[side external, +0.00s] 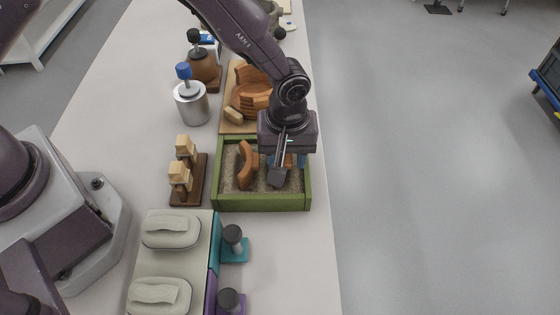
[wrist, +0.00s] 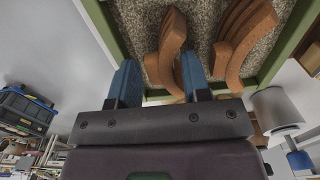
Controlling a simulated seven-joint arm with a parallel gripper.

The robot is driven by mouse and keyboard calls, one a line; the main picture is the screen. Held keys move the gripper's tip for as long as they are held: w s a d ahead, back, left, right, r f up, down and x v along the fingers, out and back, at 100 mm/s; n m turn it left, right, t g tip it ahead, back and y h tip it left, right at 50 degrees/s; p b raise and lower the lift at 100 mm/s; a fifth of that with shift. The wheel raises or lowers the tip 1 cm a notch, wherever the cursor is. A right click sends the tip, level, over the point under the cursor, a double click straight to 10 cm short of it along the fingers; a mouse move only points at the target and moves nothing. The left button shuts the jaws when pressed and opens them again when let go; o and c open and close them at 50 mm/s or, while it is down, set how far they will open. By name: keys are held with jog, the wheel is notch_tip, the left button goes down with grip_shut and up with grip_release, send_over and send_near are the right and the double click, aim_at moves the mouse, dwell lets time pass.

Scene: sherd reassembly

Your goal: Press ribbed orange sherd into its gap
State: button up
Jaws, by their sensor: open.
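My gripper (side external: 287,162) is low over the sand tray, its blue fingers pointing down. In the wrist view my gripper (wrist: 160,80) is open, with one orange sherd (wrist: 165,52) lying between the two fingers, gaps visible. A second, curved orange sherd with raised bands (wrist: 243,38) lies right of the fingers. In the side view one orange sherd (side external: 246,166) stands in the sand left of my gripper; the other is mostly hidden behind the gripper. The partly rebuilt orange pot (side external: 251,97) lies on a tan board behind the tray. Its gap cannot be made out.
The green-rimmed sand tray (side external: 262,203) sits near the table's right edge. Left of it stands a dark rack with wooden blocks (side external: 184,170). A metal can with a blue knob (side external: 191,102) stands behind. Pale pads (side external: 171,232) and dark-knobbed stamps (side external: 233,240) lie in front.

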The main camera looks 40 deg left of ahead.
aim_at(286, 158)
jog(key=shift+c, duration=0.4)
jog(key=c, duration=0.5)
jog(key=shift+r, duration=3.5)
jog(key=w+a+r+n, duration=0.2)
jog(key=w+a, duration=1.3)
jog(key=w, duration=0.1)
jog(key=shift+w+a+f, duration=0.1)
jog(key=shift+f, duration=1.35)
jog(key=shift+w+a+f, duration=0.1)
jog(key=shift+f, duration=1.35)
jog(key=shift+s+a+f, duration=0.1)
jog(key=shift+s+f, duration=0.15)
jog(key=shift+f, duration=0.25)
